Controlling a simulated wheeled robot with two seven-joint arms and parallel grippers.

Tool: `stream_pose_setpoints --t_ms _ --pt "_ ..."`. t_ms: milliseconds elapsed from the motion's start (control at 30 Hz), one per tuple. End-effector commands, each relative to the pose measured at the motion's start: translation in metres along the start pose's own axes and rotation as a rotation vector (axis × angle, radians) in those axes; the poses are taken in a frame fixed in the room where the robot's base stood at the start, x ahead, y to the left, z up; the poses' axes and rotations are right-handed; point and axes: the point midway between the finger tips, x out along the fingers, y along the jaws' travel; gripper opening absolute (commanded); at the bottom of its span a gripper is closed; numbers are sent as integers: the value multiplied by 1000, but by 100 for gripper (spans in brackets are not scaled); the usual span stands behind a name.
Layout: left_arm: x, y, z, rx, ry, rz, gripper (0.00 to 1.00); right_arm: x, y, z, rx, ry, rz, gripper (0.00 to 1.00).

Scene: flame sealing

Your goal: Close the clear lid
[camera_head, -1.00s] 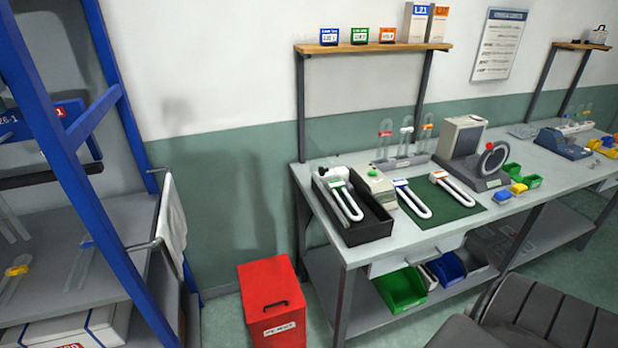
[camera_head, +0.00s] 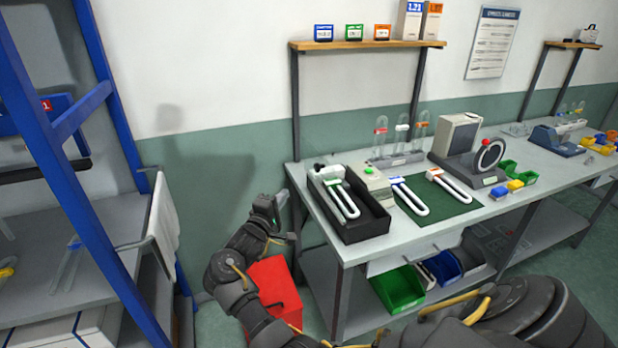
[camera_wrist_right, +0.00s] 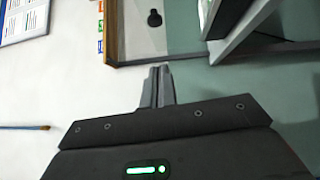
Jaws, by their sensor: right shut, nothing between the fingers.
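I cannot make out a clear lid for certain in either view. On the bench (camera_head: 330,232), a black open tray (camera_head: 362,236) at the left end holds a white U-shaped piece with a green label (camera_head: 345,200). Two more U-shaped pieces, one blue-marked (camera_head: 411,197) and one orange-marked (camera_head: 455,186), lie on a green mat (camera_head: 440,208). My right gripper (camera_head: 281,199) is off the bench's left end, beside the tray and apart from it. In the right wrist view its fingers (camera_wrist_right: 160,72) are together and empty. My left gripper is out of view.
A red bin (camera_head: 277,288) stands on the floor under my right arm. A blue-framed rack (camera_head: 100,200) with a hanging white cloth (camera_head: 163,222) is at left. Clear tubes in a rack (camera_head: 400,158) and a grey machine with a disc (camera_head: 470,155) stand further along the bench.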

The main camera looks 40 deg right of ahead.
Motion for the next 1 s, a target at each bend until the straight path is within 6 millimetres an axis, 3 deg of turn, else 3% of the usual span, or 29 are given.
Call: stream_pose_setpoints --t_ms 267,700,1000 --pt "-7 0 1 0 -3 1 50 20 1 1 -4 -2 0 0" --pt "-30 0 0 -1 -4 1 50 106 2 3 -4 0 -2 0" --pt "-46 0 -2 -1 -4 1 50 126 0 26 -2 4 0 0"
